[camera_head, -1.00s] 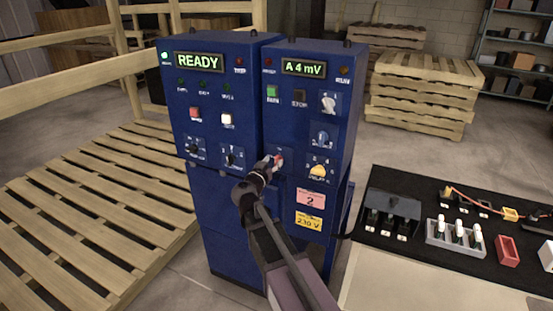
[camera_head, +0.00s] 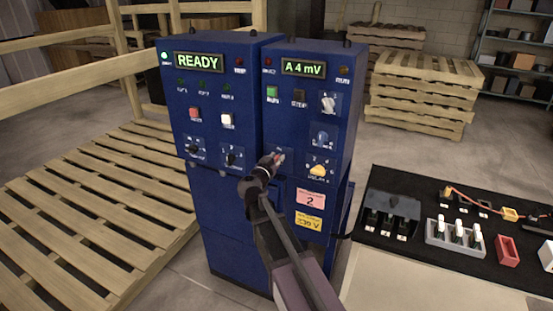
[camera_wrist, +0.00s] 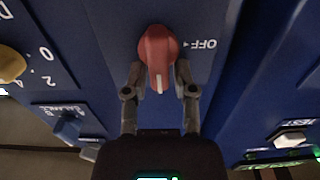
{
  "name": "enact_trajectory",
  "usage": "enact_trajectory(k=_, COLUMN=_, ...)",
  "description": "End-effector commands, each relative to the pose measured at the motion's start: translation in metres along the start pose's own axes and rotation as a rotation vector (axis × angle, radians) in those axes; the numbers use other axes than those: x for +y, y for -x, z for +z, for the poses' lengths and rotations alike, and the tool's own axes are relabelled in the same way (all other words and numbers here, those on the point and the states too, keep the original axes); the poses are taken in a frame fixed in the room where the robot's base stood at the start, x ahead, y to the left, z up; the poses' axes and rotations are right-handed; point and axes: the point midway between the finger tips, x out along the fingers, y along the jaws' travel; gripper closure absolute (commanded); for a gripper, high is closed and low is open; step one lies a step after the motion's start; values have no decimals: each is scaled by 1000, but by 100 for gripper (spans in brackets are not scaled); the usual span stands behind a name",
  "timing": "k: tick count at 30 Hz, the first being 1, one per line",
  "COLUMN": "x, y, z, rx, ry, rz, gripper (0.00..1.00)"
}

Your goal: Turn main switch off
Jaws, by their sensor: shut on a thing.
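The main switch is a red rotary knob (camera_wrist: 157,52) on the blue cabinet's front; in the wrist view it stands between my fingertips, with a white line on it and "OFF" printed to its right. In the head view only a bit of the red knob (camera_head: 281,157) shows past my gripper (camera_head: 272,163), which reaches the right-hand cabinet's lower left. In the wrist view my gripper (camera_wrist: 158,80) is shut on the knob, one finger on each side. The left display reads READY (camera_head: 198,62) and the right one reads A 4 mV (camera_head: 303,68).
A black-topped bench (camera_head: 440,262) with small parts stands at the right. Wooden pallets (camera_head: 85,200) lie at the left.

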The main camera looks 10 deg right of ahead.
Motion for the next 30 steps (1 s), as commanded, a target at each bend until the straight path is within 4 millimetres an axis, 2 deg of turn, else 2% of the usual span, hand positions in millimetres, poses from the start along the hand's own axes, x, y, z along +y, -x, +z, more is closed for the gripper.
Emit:
enact_trajectory(k=14, x=-2, y=0, z=1, rx=-1, ry=91, rz=0, gripper=100)
enact_trajectory(k=30, x=-8, y=0, z=4, rx=-2, ry=525, rz=2, gripper=100)
